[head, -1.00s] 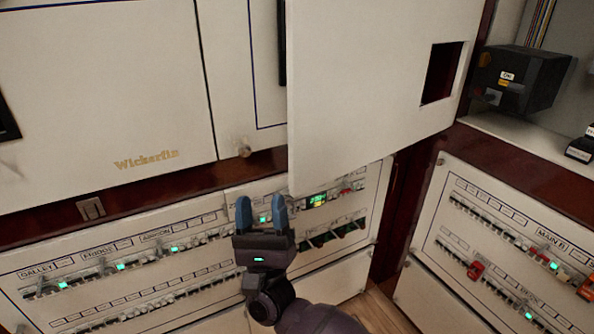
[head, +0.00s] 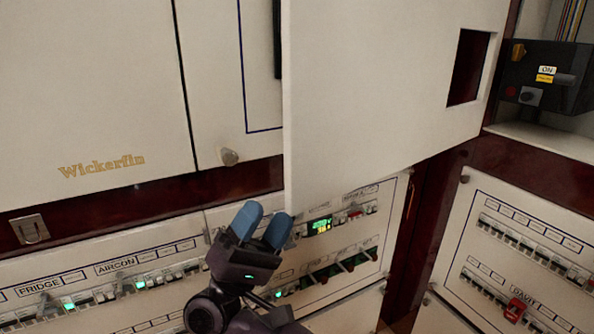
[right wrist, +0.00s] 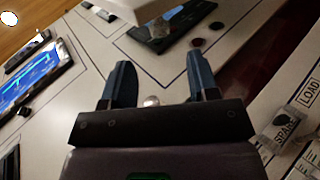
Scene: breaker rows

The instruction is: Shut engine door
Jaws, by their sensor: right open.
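A large cream door panel (head: 380,100) with a rectangular cutout near its right side stands swung out in the head view; I take it as the engine door. Its left edge is free and overlaps the panels behind it. My right gripper (head: 263,220) is open and empty, just left of and below the door's lower left corner, with no clear contact. In the right wrist view its blue fingers (right wrist: 160,72) are spread apart, with a small round knob (right wrist: 152,100) showing between them. My left gripper is in neither view.
A black switch box (head: 545,78) marked ON sits in the open compartment at right.

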